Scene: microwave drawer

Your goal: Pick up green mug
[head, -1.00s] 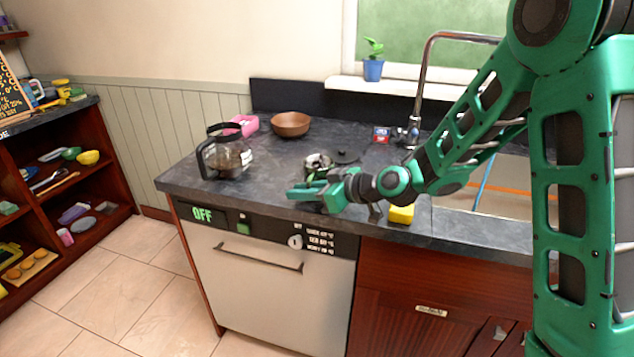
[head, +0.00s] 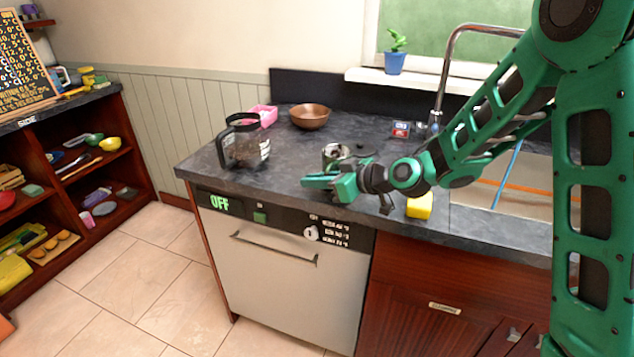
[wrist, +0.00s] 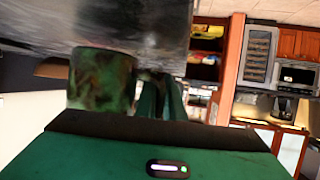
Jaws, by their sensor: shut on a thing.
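The green mug (wrist: 100,80) shows in the wrist view as a mottled green and brown cylinder, just left of my gripper's fingers. In the head view a small mug-like cup (head: 334,154) is on the dark counter right behind my gripper (head: 318,182), partly hidden by it. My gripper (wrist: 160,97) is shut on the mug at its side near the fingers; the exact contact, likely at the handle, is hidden. I cannot tell whether the mug is clear of the counter.
A glass coffee pot (head: 244,146) stands left on the counter (head: 290,160), with a brown bowl (head: 310,116) and pink container (head: 264,114) behind. A yellow sponge (head: 420,205) lies near the front edge by the sink (head: 510,195). A faucet (head: 445,90) rises behind.

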